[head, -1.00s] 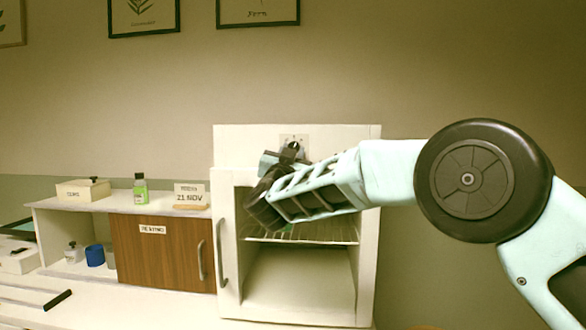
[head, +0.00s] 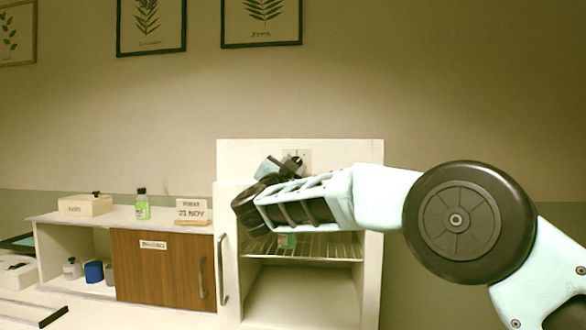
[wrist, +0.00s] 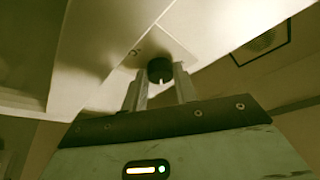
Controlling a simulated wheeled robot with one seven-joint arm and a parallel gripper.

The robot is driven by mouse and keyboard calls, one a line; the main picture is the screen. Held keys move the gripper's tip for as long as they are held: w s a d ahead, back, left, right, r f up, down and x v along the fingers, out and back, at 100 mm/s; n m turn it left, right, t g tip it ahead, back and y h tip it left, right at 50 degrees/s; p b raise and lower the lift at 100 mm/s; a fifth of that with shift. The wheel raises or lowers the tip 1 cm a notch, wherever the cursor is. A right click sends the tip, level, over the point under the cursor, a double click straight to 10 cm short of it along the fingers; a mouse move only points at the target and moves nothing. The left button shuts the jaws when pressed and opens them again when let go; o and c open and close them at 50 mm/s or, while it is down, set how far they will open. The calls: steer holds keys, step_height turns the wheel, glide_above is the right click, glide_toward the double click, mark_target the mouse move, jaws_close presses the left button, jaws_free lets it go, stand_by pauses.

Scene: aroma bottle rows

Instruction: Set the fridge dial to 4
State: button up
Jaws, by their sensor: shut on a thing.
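The white fridge (head: 228,160) stands open-fronted at the centre of the head view, with a wire shelf inside. Its dial plate (head: 304,157) is on the upper front panel, mostly behind my gripper (head: 294,163). In the wrist view, the dark round dial knob (wrist: 160,70) sits between the two fingertips of my gripper (wrist: 160,86), which are shut on it. The gripper appears rolled at an angle to the panel. I cannot read the dial's numbers or its setting.
A counter (head: 120,215) left of the fridge holds a box (head: 85,206), a green bottle (head: 142,208) and a date sign (head: 194,212). A green item (head: 287,241) shows on the fridge shelf (head: 335,247). My arm covers the fridge's upper opening.

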steer(key=o, duration=1)
steer(key=shift+c, duration=0.2)
steer(key=b+v, duration=0.4)
steer(key=v, duration=1.3)
steer(key=shift+s+f+b, duration=0.15)
steer(key=shift+s+b, duration=0.05)
steer(key=shift+b, duration=0.15)
